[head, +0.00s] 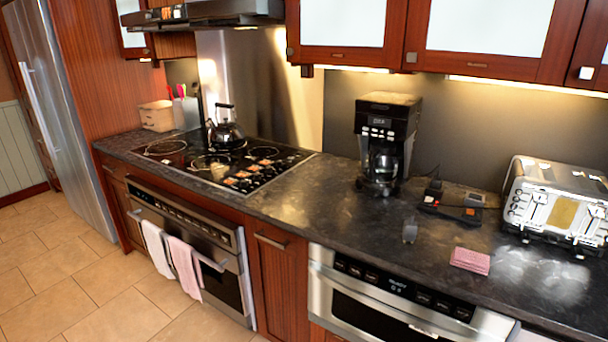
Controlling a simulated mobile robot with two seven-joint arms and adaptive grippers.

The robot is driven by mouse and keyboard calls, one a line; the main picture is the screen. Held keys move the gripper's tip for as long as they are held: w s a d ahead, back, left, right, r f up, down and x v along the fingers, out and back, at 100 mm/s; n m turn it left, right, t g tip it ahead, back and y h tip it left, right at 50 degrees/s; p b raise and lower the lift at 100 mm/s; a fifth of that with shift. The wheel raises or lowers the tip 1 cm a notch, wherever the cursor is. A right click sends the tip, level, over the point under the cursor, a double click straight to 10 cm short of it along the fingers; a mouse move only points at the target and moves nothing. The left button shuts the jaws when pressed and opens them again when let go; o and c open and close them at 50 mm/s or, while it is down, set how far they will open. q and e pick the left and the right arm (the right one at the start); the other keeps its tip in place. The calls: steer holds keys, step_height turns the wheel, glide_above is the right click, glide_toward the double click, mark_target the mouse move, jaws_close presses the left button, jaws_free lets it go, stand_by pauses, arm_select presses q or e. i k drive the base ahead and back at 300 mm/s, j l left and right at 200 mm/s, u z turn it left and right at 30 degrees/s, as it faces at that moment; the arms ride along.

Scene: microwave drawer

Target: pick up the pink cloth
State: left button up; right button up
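A small folded pink cloth (470,260) lies flat on the dark stone counter (330,205), near its front edge at the right of the head view. Nothing touches it or covers it. A longer pale pink towel (185,266) hangs over the oven's handle at the left, beside a white towel (157,247). Neither of my grippers shows in the head view.
A silver toaster (556,205) stands right of the folded cloth, and a black coffee maker (386,142) behind it to the left. A small grey object (410,231) and a black device (450,208) lie nearby. The microwave drawer (385,300) is below the counter.

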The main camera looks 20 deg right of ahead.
mark_target(462, 257)
steer(key=z, duration=1.55)
